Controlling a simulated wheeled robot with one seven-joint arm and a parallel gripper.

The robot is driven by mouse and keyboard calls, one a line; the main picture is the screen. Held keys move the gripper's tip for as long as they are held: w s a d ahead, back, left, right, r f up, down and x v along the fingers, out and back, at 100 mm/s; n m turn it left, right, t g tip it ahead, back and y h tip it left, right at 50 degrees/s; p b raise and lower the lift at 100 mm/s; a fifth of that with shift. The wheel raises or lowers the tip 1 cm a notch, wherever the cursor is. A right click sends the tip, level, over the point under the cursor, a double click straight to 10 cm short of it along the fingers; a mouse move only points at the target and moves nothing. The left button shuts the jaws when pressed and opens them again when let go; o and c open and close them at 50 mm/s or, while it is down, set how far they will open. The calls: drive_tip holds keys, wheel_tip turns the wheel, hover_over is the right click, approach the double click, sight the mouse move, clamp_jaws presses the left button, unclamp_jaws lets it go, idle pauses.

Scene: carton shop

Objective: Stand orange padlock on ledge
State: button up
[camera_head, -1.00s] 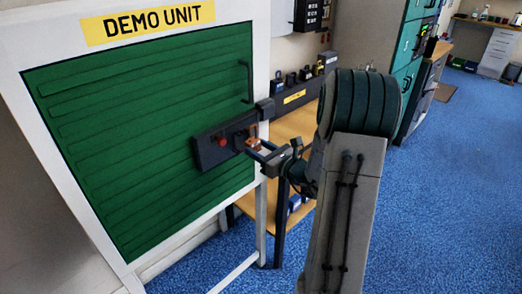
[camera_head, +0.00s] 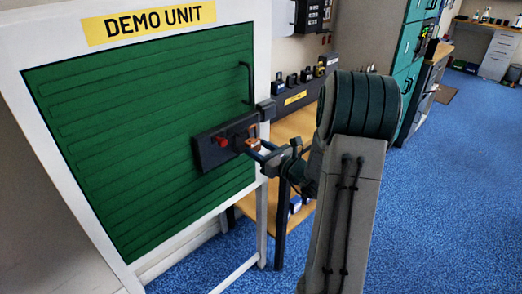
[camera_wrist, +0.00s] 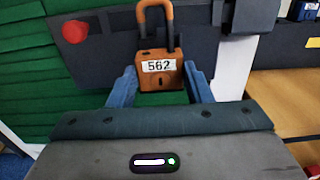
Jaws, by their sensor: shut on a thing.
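The orange padlock (camera_wrist: 159,75), marked 562, is upright between the two blue fingers of my gripper (camera_wrist: 160,88). The fingers are shut on the sides of its body. Its orange shackle (camera_wrist: 155,8) points up in front of a dark plate with a red knob (camera_wrist: 75,31). I cannot tell whether the shackle touches the plate. In the head view the padlock (camera_head: 252,146) is small, at the right part of the dark plate (camera_head: 209,154). A dark ledge (camera_head: 318,90) with a yellow label and several padlocks stands behind, to the right.
The green shutter (camera_head: 140,120) in its white DEMO UNIT frame (camera_head: 262,60) fills the left. A wooden bench surface (camera_head: 290,128) lies below the ledge. Blue floor (camera_head: 450,180) is open to the right. Teal lockers (camera_head: 405,80) stand farther back.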

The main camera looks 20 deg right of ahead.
drive_tip(key=shift+x, duration=0.95)
drive_tip(key=shift+b+x, duration=0.8)
drive_tip(key=shift+x, duration=0.25)
idle(1.5)
drive_tip(key=shift+f+b, duration=0.2)
drive_tip(key=shift+b, duration=0.2)
idle(0.5)
drive_tip(key=o, duration=1)
drive_tip(key=v, duration=0.9)
drive_tip(key=shift+b, duration=0.35)
drive_tip(key=shift+a, duration=0.1)
